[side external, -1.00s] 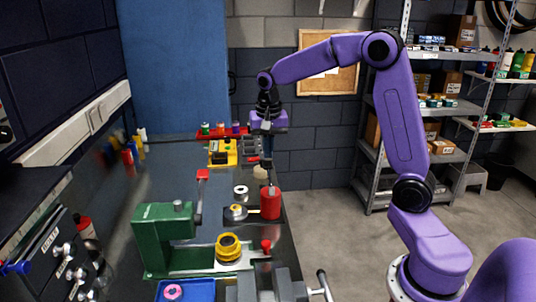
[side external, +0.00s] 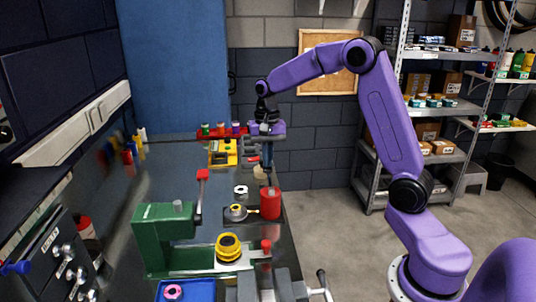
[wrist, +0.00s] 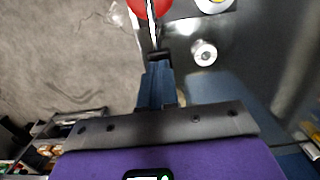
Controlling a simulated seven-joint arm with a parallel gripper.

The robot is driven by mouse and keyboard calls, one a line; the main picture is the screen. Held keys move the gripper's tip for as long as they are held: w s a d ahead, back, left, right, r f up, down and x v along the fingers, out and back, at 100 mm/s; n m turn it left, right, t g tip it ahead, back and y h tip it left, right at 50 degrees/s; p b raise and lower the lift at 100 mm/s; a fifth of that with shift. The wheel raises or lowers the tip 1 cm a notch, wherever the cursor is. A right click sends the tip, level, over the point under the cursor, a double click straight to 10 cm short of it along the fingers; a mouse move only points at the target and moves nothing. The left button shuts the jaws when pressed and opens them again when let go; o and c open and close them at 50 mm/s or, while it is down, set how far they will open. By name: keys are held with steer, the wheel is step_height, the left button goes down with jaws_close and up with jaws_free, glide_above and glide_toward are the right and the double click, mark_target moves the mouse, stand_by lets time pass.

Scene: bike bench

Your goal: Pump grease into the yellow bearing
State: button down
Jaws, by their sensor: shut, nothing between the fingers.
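A red can (side external: 270,203) stands upright near the right edge of the bench, with a beige knob (side external: 260,173) showing just above and behind it. A small yellow-centred ring (side external: 238,211) sits left of the can; a larger yellow-and-black round part (side external: 229,247) sits on the green press. I cannot tell which is the bearing. My gripper (side external: 266,166) is shut and empty, pointing down at the knob; I cannot tell if they touch. In the wrist view, the fingers (wrist: 158,60) are beside a thin rod (wrist: 153,30) running to the red can (wrist: 149,6).
The green press (side external: 165,235) stands at the front left, with a red-tipped lever (side external: 202,176). A silver ring (side external: 241,190) lies behind the yellow-centred ring. A blue tray (side external: 185,291) and a vise (side external: 265,287) are in front.

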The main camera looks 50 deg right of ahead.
mark_target(269, 171)
steer(key=shift+w+d+f+g+y, duration=0.15)
steer(key=shift+f+g+y, duration=0.35)
steer(key=shift+f, duration=0.15)
steer(key=shift+r, duration=0.8)
step_height(269, 171, up, 14)
steer(key=shift+w+d, duration=0.15)
stand_by(0.7)
steer(key=shift+s+a+r+t+h, duration=0.35)
steer(key=shift+s+a+t+h, duration=0.25)
steer(key=shift+s+a+r+t+h, duration=0.3)
steer(key=shift+s+a+t+h, duration=0.25)
steer(key=shift+t+h, duration=0.05)
